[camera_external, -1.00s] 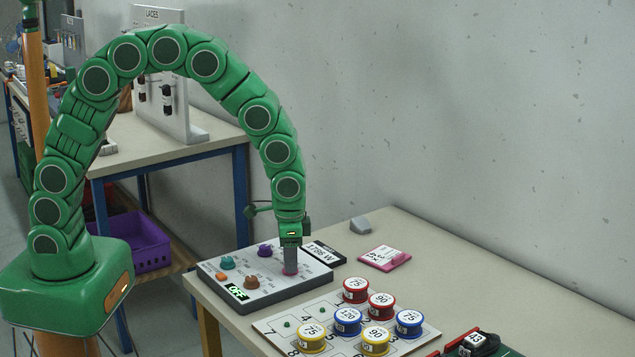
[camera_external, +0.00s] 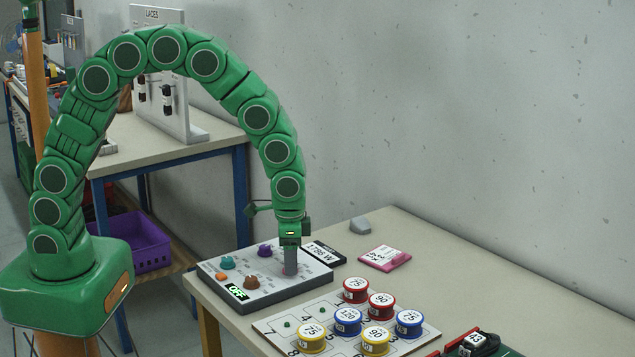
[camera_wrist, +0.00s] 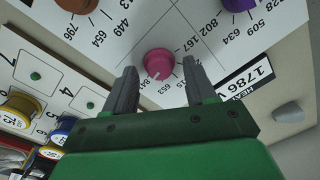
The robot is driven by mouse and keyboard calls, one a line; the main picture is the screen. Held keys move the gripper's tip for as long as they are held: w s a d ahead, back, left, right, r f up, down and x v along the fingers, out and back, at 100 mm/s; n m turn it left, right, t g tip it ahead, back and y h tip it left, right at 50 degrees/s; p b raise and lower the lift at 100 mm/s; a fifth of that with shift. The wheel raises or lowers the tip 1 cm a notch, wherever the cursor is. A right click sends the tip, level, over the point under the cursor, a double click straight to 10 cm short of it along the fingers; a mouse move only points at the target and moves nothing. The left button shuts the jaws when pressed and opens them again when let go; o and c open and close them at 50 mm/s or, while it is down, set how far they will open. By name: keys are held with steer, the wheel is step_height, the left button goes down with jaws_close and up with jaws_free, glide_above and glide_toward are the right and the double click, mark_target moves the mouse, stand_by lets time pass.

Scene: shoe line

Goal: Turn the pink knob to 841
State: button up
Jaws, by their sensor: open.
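The pink knob (camera_wrist: 159,64) stands on the light grey control panel (camera_wrist: 135,20), with printed numbers around it in the wrist view. A white pointer mark on the knob faces the lower left, near the printed 841. My gripper (camera_wrist: 160,85) is open, with one finger on each side of the knob and a gap visible on both sides. In the external view my gripper (camera_external: 290,268) points straight down over the right part of the panel (camera_external: 270,290), and its fingers hide the knob.
Other knobs on the panel are purple (camera_external: 265,250), teal (camera_external: 227,262), brown (camera_external: 251,282) and orange (camera_external: 222,276). A numbered board with several coloured spools (camera_external: 355,291) lies close in front. A pink-edged card (camera_external: 384,258) lies behind right.

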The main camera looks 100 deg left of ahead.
step_height(320, 180, up, 8)
steer(key=shift+w+d+f, duration=0.1)
steer(key=shift+d+f, duration=0.05)
steer(key=shift+f, duration=0.05)
steer(key=shift+r, duration=0.1)
stand_by(0.3)
steer(key=s+d+r, duration=0.3)
steer(key=s+r, duration=0.1)
steer(key=s, duration=0.2)
steer(key=s+d+r+m+g, duration=0.1)
steer(key=s+d+r, duration=0.15)
steer(key=s, duration=0.45)
steer(key=s+d+r, duration=0.2)
steer(key=s+r, duration=0.2)
steer(key=s, duration=0.2)
steer(key=s+d+r, duration=0.1)
steer(key=s, duration=0.8)
steer(key=s+d+r+m, duration=0.1)
steer(key=s+d, duration=0.1)
steer(key=s, duration=0.7)
steer(key=shift+s+d+g+h, duration=0.25)
steer(key=shift+s+g+h, duration=0.05)
steer(key=shift+s+g, duration=0.1)
